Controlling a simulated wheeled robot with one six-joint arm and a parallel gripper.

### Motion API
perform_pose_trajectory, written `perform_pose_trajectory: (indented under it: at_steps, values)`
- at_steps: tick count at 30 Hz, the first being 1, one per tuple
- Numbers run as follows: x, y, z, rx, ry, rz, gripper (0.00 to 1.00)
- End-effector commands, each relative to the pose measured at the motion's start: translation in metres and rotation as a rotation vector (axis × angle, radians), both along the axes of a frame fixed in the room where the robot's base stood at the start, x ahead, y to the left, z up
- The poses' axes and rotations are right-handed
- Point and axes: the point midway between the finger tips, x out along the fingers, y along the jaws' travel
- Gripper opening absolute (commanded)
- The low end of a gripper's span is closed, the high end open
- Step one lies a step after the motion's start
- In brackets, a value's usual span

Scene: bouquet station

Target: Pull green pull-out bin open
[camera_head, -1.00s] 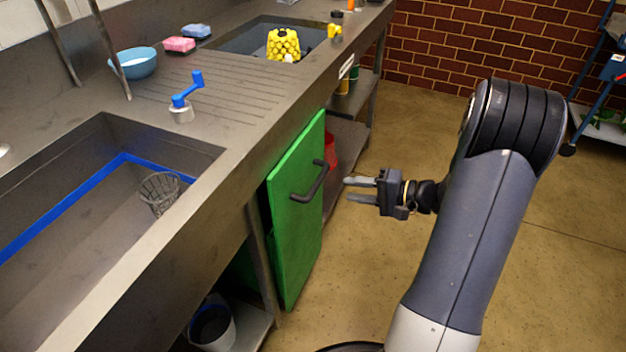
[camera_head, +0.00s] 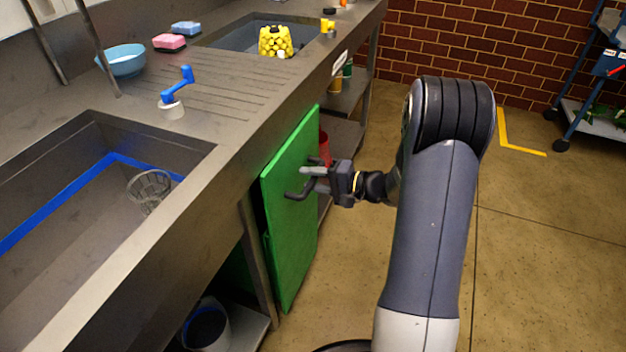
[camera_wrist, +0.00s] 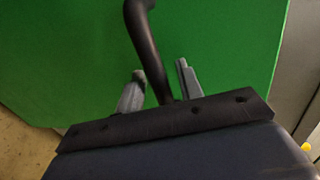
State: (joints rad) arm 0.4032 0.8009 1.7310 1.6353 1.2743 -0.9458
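The green pull-out bin front (camera_head: 287,225) stands below the steel counter, with a dark bar handle (camera_head: 299,193) on its face. It fills most of the wrist view (camera_wrist: 60,60). My gripper (camera_head: 308,178) is at the handle. In the wrist view the handle (camera_wrist: 145,45) runs down between my two fingers (camera_wrist: 160,85), with gaps on both sides, so the gripper is open around it. The lower end of the handle is hidden behind the gripper body.
A white bucket (camera_head: 208,328) stands on the shelf below. The floor right of my arm is clear up to a blue cart (camera_head: 600,100).

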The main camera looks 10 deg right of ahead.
Motion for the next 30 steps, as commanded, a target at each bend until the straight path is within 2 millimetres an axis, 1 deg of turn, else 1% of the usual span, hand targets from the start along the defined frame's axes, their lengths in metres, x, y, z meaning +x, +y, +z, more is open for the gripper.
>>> perform_pose_trajectory:
  at_steps: [6, 19, 30]
  values:
    - [0.0003, 0.0002, -0.0001, 0.000, 0.000, 0.000, 0.35]
    - [0.0000, 0.0000, -0.0001, 0.000, 0.000, 0.000, 0.00]
    - [-0.0002, -0.0002, -0.0004, 0.000, 0.001, 0.000, 0.00]
